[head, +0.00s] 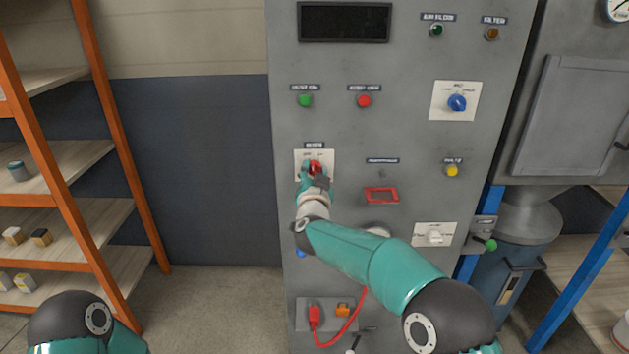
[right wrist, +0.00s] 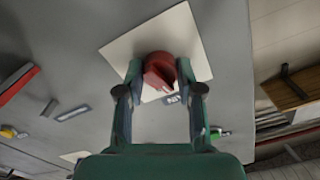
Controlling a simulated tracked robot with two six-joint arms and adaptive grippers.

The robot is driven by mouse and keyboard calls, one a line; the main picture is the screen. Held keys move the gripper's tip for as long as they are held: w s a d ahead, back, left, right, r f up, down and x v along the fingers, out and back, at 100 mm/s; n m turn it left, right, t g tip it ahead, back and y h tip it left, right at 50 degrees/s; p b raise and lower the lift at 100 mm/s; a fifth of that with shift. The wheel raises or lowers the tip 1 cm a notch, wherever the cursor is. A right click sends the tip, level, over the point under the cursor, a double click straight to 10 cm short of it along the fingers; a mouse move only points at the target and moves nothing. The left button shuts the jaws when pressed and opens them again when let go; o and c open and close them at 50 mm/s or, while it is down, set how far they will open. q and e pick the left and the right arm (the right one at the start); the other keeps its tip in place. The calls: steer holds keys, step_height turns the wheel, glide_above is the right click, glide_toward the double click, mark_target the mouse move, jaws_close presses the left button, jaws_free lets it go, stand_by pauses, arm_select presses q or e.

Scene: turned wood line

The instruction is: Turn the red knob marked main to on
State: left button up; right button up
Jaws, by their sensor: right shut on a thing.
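The red knob (head: 315,167) sits on a white square plate (head: 299,158) at the left of the grey panel, under a small dark label that is too small to read surely. My right gripper (head: 315,177) reaches the knob from below and in front, partly covering it. In the right wrist view the two fingers of my right gripper (right wrist: 160,85) are on either side of the red knob (right wrist: 159,69), shut on it. The white plate (right wrist: 118,52) shows tilted behind it. The knob's exact pointer setting is hard to tell. My left gripper is out of view.
The grey panel (head: 400,130) also bears a green button (head: 305,101), a red button (head: 364,101), a blue knob (head: 457,103), a yellow button (head: 452,171) and a white knob (head: 435,237). A red cable (head: 359,308) hangs below. Orange shelving (head: 117,130) stands at the left.

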steer(key=m+b, duration=0.2)
steer(key=m, duration=0.1)
steer(key=m+b, duration=0.1)
steer(key=shift+d+f+m, duration=0.1)
steer(key=shift+f+m, duration=0.15)
steer(key=shift+m, duration=0.05)
steer(key=shift+m+b, duration=1.3)
steer(key=shift+m, duration=0.7)
steer(key=o, duration=1.1)
steer(key=shift+d+r, duration=0.1)
steer(key=shift+o, duration=0.2)
steer(key=shift+s+r, duration=0.1)
steer(key=shift+s, duration=0.5)
steer(key=s, duration=1)
steer(key=shift+s, duration=0.4)
